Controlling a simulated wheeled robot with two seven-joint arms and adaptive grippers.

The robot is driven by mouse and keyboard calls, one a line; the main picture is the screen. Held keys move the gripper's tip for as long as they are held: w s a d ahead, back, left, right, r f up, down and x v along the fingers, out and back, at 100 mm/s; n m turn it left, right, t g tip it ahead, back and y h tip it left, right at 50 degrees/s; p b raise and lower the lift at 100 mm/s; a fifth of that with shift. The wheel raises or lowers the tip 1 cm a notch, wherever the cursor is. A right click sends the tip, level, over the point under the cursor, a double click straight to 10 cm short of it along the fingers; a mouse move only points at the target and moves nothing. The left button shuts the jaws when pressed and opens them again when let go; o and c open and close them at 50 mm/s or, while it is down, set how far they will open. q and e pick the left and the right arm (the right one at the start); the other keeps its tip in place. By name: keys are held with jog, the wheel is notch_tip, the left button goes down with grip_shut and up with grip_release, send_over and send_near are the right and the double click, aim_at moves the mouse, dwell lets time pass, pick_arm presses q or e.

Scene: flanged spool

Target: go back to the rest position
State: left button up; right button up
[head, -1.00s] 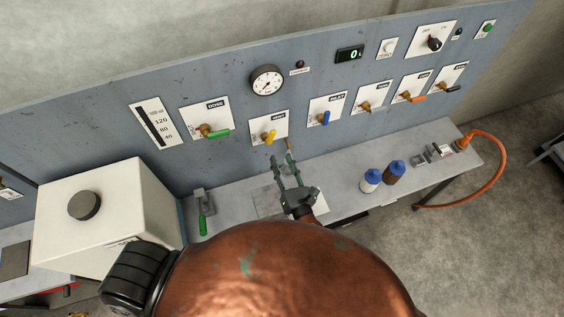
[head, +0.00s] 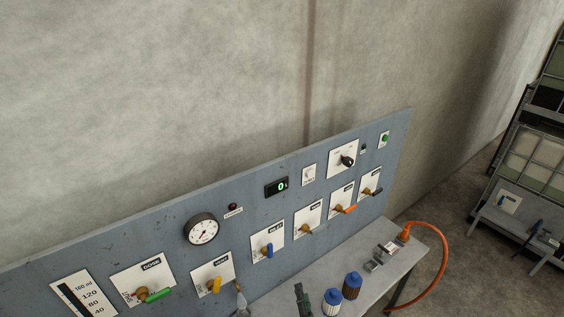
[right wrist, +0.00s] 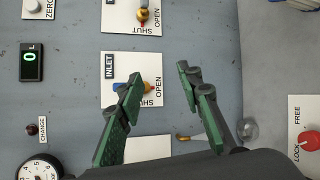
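My right gripper (head: 302,299) shows at the bottom edge of the head view, just left of the white bottle with a blue cap (head: 332,301). Only its dark green fingers are visible there. In the right wrist view my right gripper (right wrist: 162,80) has its two fingers well apart with nothing between them. Behind them is the panel with the INLET valve (right wrist: 122,87), partly covered by the left finger. I cannot tell the distance from the fingers to the panel. My left gripper is in neither view.
The grey-blue panel (head: 150,247) carries several valves, a dial gauge (head: 201,229) and a display reading 0 (head: 276,187). A brown bottle with a blue cap (head: 351,287) stands on the bench (head: 384,235). An orange hose (head: 445,270) loops off its right end. A shelf rack stands far right.

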jog(key=s+d+f+m+g+h, duration=0.1)
jog(key=s+d+f+m+g, duration=0.15)
jog(key=d+m, duration=0.35)
jog(key=s+d+f+m+g+h, duration=0.2)
jog(key=s+d+f+m, duration=0.15)
jog(key=d, duration=0.45)
jog(key=s+d+f+m+g+h, duration=0.1)
jog(key=s+d+f+m+g, duration=0.2)
jog(key=d, duration=0.4)
jog(key=s+d+f+m+g+y, duration=0.15)
jog(key=s+d+m, duration=0.3)
jog(key=s, duration=0.55)
jog(key=s+d+f+m+g, duration=0.35)
jog(key=s+m, duration=0.25)
jog(key=s, duration=0.4)
notch_tip(320, 180, down, 36)
jog(key=a+b, duration=0.1)
jog(key=b, duration=0.7)
jog(key=s+f+g+b, duration=0.1)
jog(key=s+f+b, duration=0.3)
jog(key=s+f, duration=0.6)
jog(key=s+f+n+g+b, duration=0.1)
jog(key=s+f+b, duration=0.3)
jog(key=s+f, duration=0.6)
notch_tip(320, 180, down, 7)
jog(key=shift+s+a+f+y, duration=0.1)
jog(key=shift+s+a+y, duration=0.1)
jog(key=shift+y, duration=0.15)
